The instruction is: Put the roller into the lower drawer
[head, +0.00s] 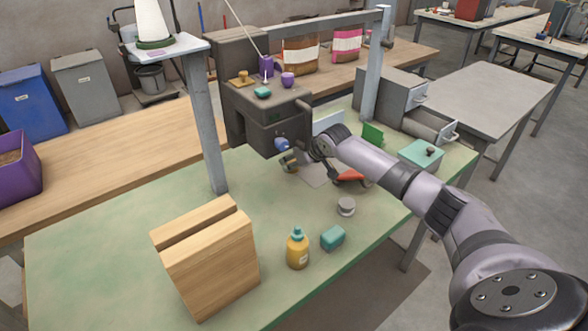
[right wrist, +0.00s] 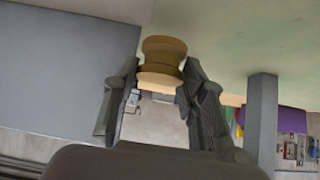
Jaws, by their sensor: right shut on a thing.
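The roller is a tan wooden spool (right wrist: 163,62) with two wide flanges, seen in the right wrist view. My right gripper (right wrist: 160,78) is shut on it, with one finger at each side. In the head view my right gripper (head: 297,160) is just in front of the grey bagging machine, low over the green table, and hides much of the roller. The grey drawer cabinet (head: 385,92) stands at the back right. Its lower drawer (head: 430,124) is pulled out; the upper drawer front (head: 412,97) looks closed. My left gripper is not in view.
The bagging machine (head: 262,118) and a grey post (head: 207,130) stand on the table. A green box (head: 421,155), a red-orange tool (head: 350,176) and a grey puck (head: 346,207) lie near my right arm. A yellow bottle (head: 297,250), teal block (head: 332,238) and wooden block (head: 210,262) stand in front.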

